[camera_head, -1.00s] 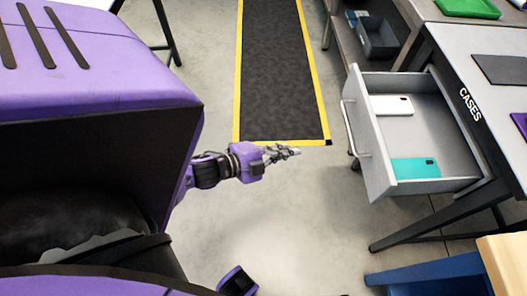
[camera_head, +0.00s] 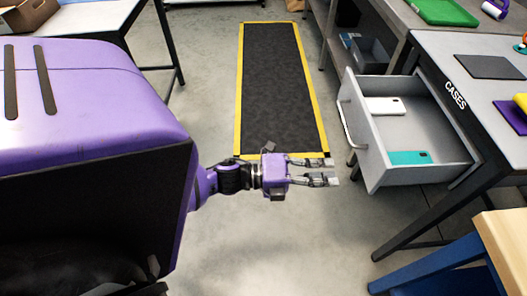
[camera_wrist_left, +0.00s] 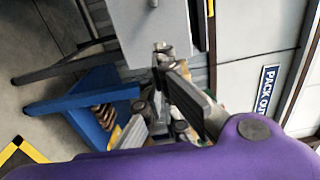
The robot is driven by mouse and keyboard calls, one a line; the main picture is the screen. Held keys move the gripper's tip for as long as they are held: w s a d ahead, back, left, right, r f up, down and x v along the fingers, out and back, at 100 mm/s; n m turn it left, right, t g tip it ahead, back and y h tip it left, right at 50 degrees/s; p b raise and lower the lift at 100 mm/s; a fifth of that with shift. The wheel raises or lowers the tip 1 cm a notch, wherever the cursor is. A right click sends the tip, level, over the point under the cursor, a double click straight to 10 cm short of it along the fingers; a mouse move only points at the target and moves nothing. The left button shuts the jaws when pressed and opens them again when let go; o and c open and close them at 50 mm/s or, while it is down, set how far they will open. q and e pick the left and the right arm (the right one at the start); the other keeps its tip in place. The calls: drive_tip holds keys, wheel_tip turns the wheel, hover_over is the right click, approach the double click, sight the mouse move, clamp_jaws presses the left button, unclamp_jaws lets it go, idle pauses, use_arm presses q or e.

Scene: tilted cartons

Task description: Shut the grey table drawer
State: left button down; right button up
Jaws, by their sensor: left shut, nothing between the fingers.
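The grey table drawer (camera_head: 374,160) hangs pulled out from the table marked CASES (camera_head: 437,62) in the head view. A bar handle (camera_head: 346,124) is on its front, facing left. A white phone-like item (camera_head: 386,106) and a teal one (camera_head: 409,158) lie inside it. My left gripper (camera_head: 330,170) is shut and empty, pointing right, a short way left of the drawer front in the picture and apart from it. Its fingers also show in the left wrist view (camera_wrist_left: 165,95). My right gripper is not in view.
A blue frame with a wooden top (camera_head: 430,268) stands below the drawer at lower right. A black mat with yellow edges (camera_head: 270,90) lies on the floor. A grey bin (camera_head: 371,52) sits on a shelf behind.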

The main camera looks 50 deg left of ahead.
sight(375, 173)
use_arm(q)
drive_tip(key=x, duration=0.8)
drive_tip(key=shift+w+d, duration=0.55)
drive_tip(key=shift+w, duration=0.05)
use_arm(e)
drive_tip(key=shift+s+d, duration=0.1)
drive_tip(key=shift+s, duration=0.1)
use_arm(q)
drive_tip(key=shift+w+d, duration=0.1)
